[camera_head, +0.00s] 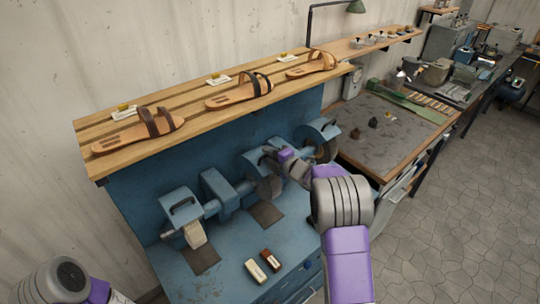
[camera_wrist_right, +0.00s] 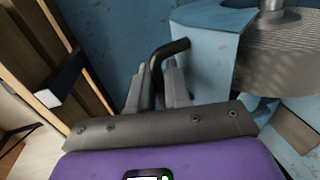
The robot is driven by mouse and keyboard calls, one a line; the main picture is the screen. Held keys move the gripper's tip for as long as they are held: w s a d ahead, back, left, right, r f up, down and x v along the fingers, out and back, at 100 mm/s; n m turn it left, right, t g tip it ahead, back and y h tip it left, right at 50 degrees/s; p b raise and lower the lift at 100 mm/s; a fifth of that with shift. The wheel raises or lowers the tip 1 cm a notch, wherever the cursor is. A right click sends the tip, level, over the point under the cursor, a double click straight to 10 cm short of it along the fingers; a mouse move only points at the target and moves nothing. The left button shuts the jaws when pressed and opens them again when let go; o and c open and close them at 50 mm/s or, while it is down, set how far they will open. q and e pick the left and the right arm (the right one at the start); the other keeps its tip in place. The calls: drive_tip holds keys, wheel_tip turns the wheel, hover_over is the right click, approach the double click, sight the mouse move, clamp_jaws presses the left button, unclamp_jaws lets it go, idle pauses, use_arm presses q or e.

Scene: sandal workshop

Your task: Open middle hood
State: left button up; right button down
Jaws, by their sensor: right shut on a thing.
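The middle hood (camera_head: 254,158) is a blue cover on the blue grinding machine, below the wooden sandal shelf. In the right wrist view, the blue hood (camera_wrist_right: 206,38) has a bent black handle (camera_wrist_right: 170,50) and a ribbed grey wheel (camera_wrist_right: 285,50) beside it. My right gripper (camera_wrist_right: 166,88) is shut on the black handle, its two grey fingers on either side of it. In the head view the right gripper (camera_head: 272,153) reaches the hood from the right and partly hides it. Of my left arm only a link shows at bottom left; its gripper is out of view.
The left hood (camera_head: 180,205) and right hood (camera_head: 318,131) flank the middle one. Several sandals stand on the wooden shelf (camera_head: 190,108) above. A workbench (camera_head: 385,145) stands to the right.

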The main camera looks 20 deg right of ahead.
drive_tip(key=w+r, duration=0.1)
drive_tip(key=w+a+r+p, duration=0.1)
drive_tip(key=w, duration=0.1)
drive_tip(key=w+r, duration=0.1)
drive_tip(key=r, duration=0.1)
drive_tip(key=shift+w+a+r, duration=0.1)
drive_tip(key=shift+w+a, duration=0.25)
drive_tip(key=shift+w, duration=0.05)
drive_tip(key=w+a+r+p, duration=0.2)
drive_tip(key=w+p, duration=0.3)
drive_tip(key=w, duration=0.1)
drive_tip(key=shift+w+a, duration=0.2)
drive_tip(key=shift+w, duration=0.05)
drive_tip(key=c, duration=1.3)
unclamp_jaws()
drive_tip(key=shift+s, duration=0.15)
